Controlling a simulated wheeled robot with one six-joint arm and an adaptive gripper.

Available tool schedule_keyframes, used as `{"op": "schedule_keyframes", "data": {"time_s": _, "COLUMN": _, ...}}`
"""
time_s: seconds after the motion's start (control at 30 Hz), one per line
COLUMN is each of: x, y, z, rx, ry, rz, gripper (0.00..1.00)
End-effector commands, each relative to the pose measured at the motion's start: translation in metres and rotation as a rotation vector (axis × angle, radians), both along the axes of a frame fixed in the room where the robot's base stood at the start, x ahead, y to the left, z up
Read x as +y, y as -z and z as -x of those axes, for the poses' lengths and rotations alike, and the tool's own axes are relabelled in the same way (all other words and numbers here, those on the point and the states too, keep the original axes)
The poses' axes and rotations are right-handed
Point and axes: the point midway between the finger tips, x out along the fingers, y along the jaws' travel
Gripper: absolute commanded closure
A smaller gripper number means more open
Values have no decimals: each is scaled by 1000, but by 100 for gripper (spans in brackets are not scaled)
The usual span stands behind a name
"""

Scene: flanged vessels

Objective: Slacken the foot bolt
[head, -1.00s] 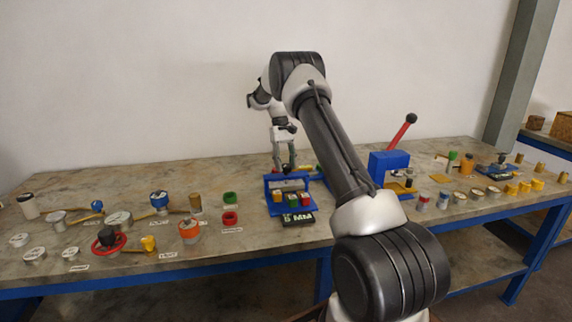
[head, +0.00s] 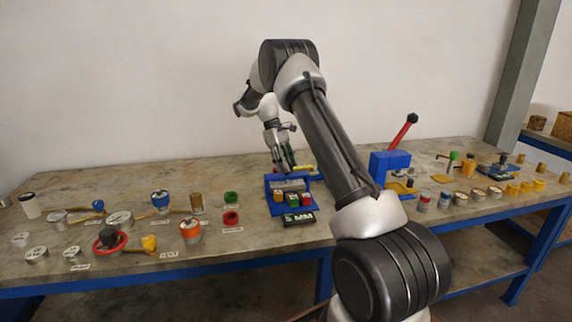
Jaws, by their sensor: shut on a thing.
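My gripper (head: 283,158) is just above and behind the blue rack (head: 276,211), left of my forearm. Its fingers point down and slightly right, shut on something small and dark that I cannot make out. The rack holds several small blocks with coloured tops, among them a red-topped one (head: 293,198) and a yellow-topped one (head: 279,195). A black label plate (head: 299,219) lies in front of the rack. I cannot pick out the foot bolt; it is hidden or too small to see.
A blue press (head: 388,166) with a red lever (head: 403,131) stands right of my arm. Jars, lids and valves (head: 190,231) crowd the bench's left side. Small cans (head: 444,199) and yellow pieces line the right. The bench's back strip is mostly clear.

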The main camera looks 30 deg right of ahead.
Motion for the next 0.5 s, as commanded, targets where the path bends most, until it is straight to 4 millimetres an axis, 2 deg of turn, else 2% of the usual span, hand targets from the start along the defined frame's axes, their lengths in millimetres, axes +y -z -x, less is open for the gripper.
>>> {"op": "schedule_keyframes", "data": {"time_s": 0.47, "x": 0, "y": 0, "z": 0, "rx": -1, "ry": -17, "rz": 0, "gripper": 86}}
{"op": "schedule_keyframes", "data": {"time_s": 0.5, "x": 0, "y": 1, "z": 0, "rx": 0, "ry": -16, "rz": 0, "gripper": 60}}
